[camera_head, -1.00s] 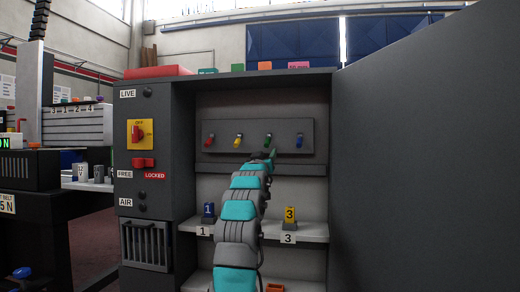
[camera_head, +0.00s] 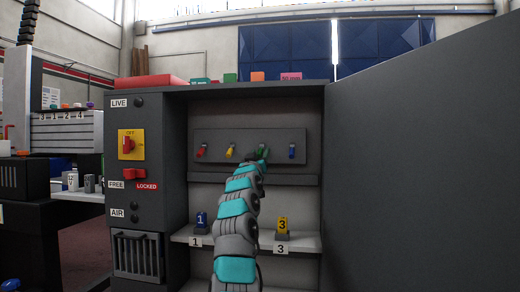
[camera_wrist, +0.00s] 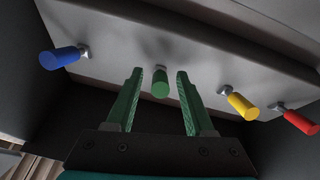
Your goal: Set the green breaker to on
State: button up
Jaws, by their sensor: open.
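The green breaker (camera_head: 262,150) is the third lever from the left on the grey panel (camera_head: 216,137) inside the cabinet. Its coloured handle also shows in the wrist view (camera_wrist: 160,84), at the upper middle. My gripper (camera_wrist: 160,74) is open, with one green finger on each side of the green handle. A gap shows between the handle and each finger. In the head view my gripper (camera_head: 259,163) is at the green breaker and partly hides it. I cannot tell clearly which way the green handle tilts.
Red (camera_head: 202,151) and yellow (camera_head: 231,153) breakers are left of the green one; a blue breaker (camera_head: 292,151) is right. A ledge (camera_head: 210,180) runs below the panel. A shelf (camera_head: 304,243) holds blocks 1 (camera_head: 201,220) and 3 (camera_head: 282,226). The open cabinet door (camera_head: 420,150) blocks the right.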

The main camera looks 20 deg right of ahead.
jog(key=shift+w+d+r, duration=0.1)
jog(key=shift+w+d, duration=0.1)
jog(key=shift+w, duration=0.1)
grip_shut()
dwell(0.4)
dwell(1.0)
